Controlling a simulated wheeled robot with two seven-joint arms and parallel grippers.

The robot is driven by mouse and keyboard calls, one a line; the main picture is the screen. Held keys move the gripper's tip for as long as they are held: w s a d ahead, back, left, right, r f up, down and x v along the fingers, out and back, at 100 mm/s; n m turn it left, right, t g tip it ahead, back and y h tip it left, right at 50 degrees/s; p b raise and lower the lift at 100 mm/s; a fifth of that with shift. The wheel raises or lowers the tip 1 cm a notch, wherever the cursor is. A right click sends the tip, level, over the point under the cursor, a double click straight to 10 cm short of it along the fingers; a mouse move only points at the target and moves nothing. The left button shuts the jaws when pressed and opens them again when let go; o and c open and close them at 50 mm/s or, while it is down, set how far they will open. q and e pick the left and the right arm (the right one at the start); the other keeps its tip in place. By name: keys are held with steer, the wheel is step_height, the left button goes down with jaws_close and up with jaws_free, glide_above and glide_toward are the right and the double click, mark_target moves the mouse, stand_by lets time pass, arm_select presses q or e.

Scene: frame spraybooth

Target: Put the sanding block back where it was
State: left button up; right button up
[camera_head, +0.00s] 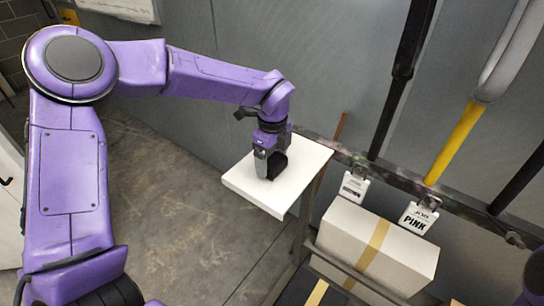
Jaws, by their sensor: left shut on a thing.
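My left gripper (268,168) reaches in from the left and points down over a white board (250,194) like a small shelf. It is shut on a dark block (279,165), which I take to be the sanding block. The block is partly hidden by the gripper and is at or just above the board's top; I cannot tell whether it touches. A purple part at the right edge may be my other arm, but the right gripper itself is not in view.
A metal rail (380,172) runs right from the board, with hanging tags, one reading PINK (416,219). Dark and yellow tubes rise behind it. A taped cardboard box (376,244) stands below the rail. Bare concrete floor (180,215) lies left of the board.

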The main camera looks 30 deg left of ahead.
mark_target(273, 159)
arm_select(q)
steer(key=shift+f, duration=0.4)
steer(key=shift+s+d, duration=0.1)
steer(key=o, duration=0.8)
steer(key=shift+w+f, duration=0.1)
steer(key=shift+w, duration=0.1)
step_height(273, 159, up, 12)
steer(key=shift+r+b, duration=0.15)
steer(key=shift+b, duration=0.9)
